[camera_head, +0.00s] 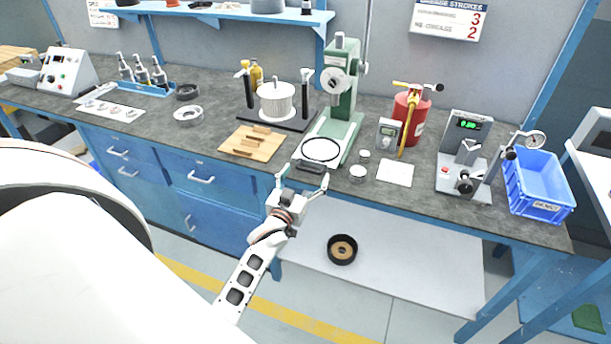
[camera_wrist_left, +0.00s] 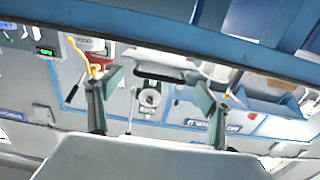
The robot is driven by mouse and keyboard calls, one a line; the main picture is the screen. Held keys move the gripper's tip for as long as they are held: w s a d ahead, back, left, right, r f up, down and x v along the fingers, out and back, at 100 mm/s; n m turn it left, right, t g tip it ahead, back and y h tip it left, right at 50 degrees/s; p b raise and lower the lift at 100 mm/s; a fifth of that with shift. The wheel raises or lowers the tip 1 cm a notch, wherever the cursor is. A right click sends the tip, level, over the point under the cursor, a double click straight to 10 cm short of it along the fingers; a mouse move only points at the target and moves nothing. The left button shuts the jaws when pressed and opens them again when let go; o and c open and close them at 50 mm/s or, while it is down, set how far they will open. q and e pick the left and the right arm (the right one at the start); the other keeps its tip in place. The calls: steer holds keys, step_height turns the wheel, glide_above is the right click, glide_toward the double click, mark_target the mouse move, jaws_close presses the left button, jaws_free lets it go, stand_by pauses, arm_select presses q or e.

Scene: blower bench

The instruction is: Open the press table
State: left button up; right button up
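The green arbor press (camera_head: 341,100) stands near the middle of the bench. Its press table (camera_head: 318,150) is a pale plate with a black ring on it, at the press's foot near the bench's front edge. A dark handle (camera_head: 309,167) sits on the table's front side. My left gripper (camera_head: 304,177) is open and empty, just in front of and below this handle. In the left wrist view the handle is a dark bar (camera_wrist_left: 160,76) seen beyond and between the open fingers (camera_wrist_left: 158,92), apart from them. My right gripper is not in view.
A wooden board (camera_head: 252,144) lies left of the press. Small round parts (camera_head: 358,172), a white card (camera_head: 395,173) and a red bottle (camera_head: 411,112) stand right of it. A blue crate (camera_head: 540,185) is farther right. A black ring part (camera_head: 342,249) lies on the lower shelf.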

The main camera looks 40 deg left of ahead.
arm_select(q)
steer(key=shift+s, duration=0.1)
steer(key=v, duration=1.1)
steer(key=shift+s, duration=0.4)
steer(key=shift+d+f, duration=0.1)
steer(key=s+d+f+m+g+h, duration=0.6)
steer(key=s+d+f, duration=0.9)
steer(key=d, duration=0.3)
steer(key=shift+s+d+m+g+h, duration=0.3)
steer(key=shift+s+m+h, duration=0.1)
steer(key=shift+m+h, duration=0.2)
steer(key=shift+r, duration=0.1)
